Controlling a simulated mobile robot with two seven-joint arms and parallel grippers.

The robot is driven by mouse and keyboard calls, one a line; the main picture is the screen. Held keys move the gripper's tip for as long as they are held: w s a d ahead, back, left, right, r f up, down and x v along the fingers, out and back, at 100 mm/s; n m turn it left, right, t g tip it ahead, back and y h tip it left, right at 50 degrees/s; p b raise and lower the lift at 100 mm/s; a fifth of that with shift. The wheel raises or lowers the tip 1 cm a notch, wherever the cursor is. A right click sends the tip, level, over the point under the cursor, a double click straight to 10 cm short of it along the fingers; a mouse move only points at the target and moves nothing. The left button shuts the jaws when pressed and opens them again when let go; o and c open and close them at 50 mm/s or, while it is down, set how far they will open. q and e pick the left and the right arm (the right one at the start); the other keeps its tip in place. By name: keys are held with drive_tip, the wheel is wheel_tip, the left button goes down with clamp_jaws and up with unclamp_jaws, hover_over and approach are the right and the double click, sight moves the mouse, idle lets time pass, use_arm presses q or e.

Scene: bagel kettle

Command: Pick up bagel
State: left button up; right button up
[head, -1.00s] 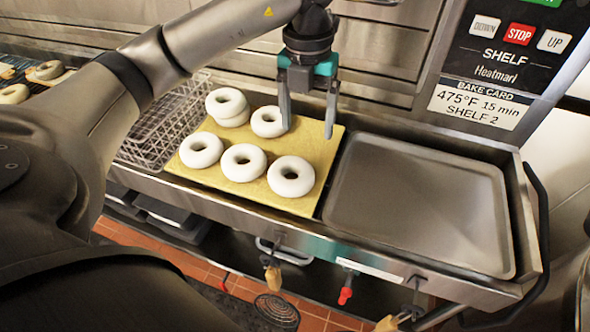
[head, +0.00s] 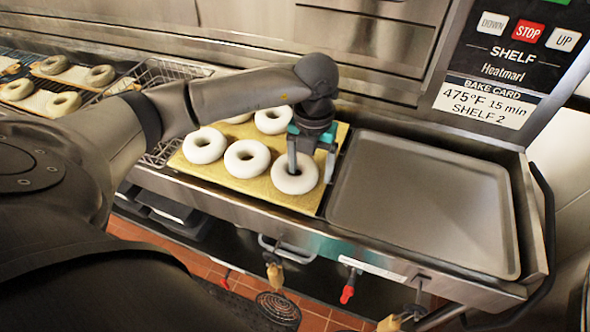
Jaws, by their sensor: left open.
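Several pale ring-shaped bagels sit on a yellow board (head: 235,182). My left gripper (head: 311,176) is open at the front right bagel (head: 283,187). One finger is at that bagel's hole and the other is at its right side; I cannot tell whether they touch it. Other bagels on the board are at the front middle (head: 238,168), front left (head: 196,155) and back (head: 272,127). My left arm partly hides the back-left bagels (head: 238,119). My right gripper is not in view.
An empty metal tray (head: 425,205) lies right of the board. A wire basket (head: 160,152) stands left of it, partly behind my arm. More bagels (head: 64,104) lie on boards at the far left. A control panel (head: 500,70) rises behind the tray.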

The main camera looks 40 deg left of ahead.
use_arm(q)
drive_tip(key=shift+f, duration=0.7)
clamp_jaws()
